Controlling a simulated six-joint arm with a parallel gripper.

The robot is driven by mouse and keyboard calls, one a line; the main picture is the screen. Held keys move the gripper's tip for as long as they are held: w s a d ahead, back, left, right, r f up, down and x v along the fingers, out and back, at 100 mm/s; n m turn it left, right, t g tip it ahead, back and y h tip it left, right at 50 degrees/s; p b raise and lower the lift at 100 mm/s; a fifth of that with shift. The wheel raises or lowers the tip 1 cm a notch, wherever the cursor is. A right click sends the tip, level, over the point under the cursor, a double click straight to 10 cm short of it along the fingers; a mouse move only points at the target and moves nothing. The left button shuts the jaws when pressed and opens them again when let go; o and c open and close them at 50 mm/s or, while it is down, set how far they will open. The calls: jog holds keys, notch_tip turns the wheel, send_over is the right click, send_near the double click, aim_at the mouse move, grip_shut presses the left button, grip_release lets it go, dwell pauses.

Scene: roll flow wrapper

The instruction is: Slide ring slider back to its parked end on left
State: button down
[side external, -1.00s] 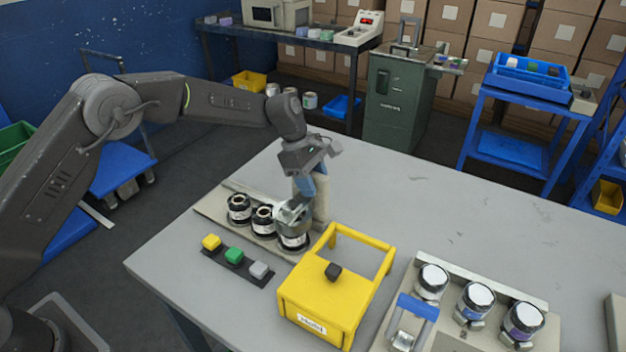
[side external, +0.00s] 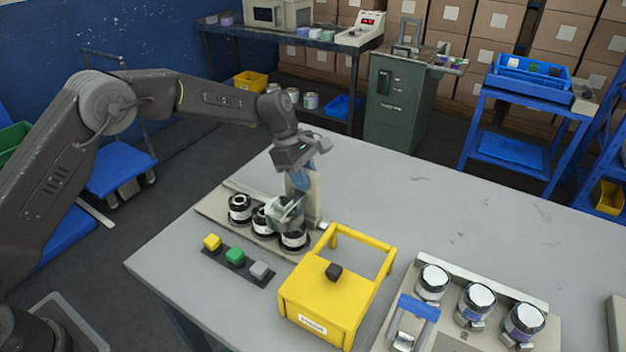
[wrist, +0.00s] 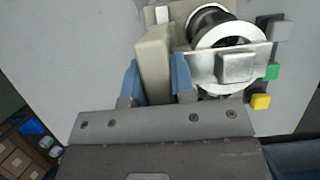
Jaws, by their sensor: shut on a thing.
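The ring slider is a beige upright block (side external: 312,200) with a pale metal ring plate (side external: 284,211) on its left side. In the wrist view the block (wrist: 154,55) stands between my blue fingers and the metal plate (wrist: 205,68) reaches right over a round part. My gripper (side external: 302,180) is shut on the block. The ring plate is between the middle and right jars of a row of three black jars on a beige base (side external: 213,212). The left jar (side external: 239,209) is uncovered. The middle jar (side external: 259,222) is partly hidden by the plate.
A button strip with yellow (side external: 212,242), green (side external: 234,256) and grey (side external: 259,269) buttons lies in front of the base. A yellow guard frame (side external: 320,290) with a black knob stands close to the right. Another jar station (side external: 470,280) is at far right. The table behind is clear.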

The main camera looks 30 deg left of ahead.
jog(key=a, duration=2.2)
jog(key=shift+a, duration=0.35)
jog(key=c, duration=1)
grip_release()
jog(key=shift+o, duration=0.2)
jog(key=v, duration=1.3)
jog(key=shift+a+r, duration=0.15)
jog(key=shift+r, duration=0.2)
